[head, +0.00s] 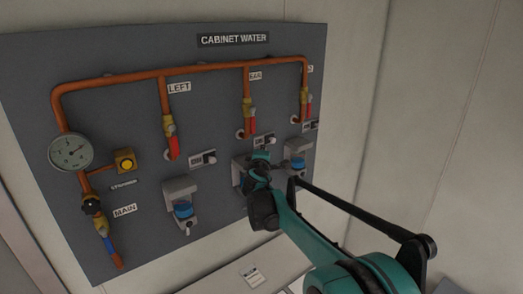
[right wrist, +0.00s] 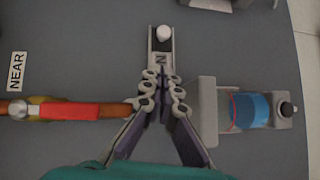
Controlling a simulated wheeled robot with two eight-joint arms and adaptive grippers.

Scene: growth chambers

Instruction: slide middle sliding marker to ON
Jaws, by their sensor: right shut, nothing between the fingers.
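The middle sliding marker is a small light plate (head: 264,140) below the NEAR valve in the head view. In the right wrist view its plate (right wrist: 151,45) carries a round white knob (right wrist: 164,33) at the top end, beside a dark slot. One letter shows on the plate just below the knob; the rest of the lettering is hidden by my fingers. My right gripper (head: 262,158) is shut and empty. In the right wrist view its fingertips (right wrist: 162,75) lie over the lower part of the plate, below the knob; contact cannot be told. My left gripper is out of view.
Orange pipes (head: 200,68) cross the dark grey panel (head: 120,60). A red valve handle (right wrist: 70,111) lies left of my fingers and a bracket with a blue cup (right wrist: 250,110) lies right. Another marker plate (head: 203,158) sits below the LEFT valve. A gauge (head: 71,152) is at far left.

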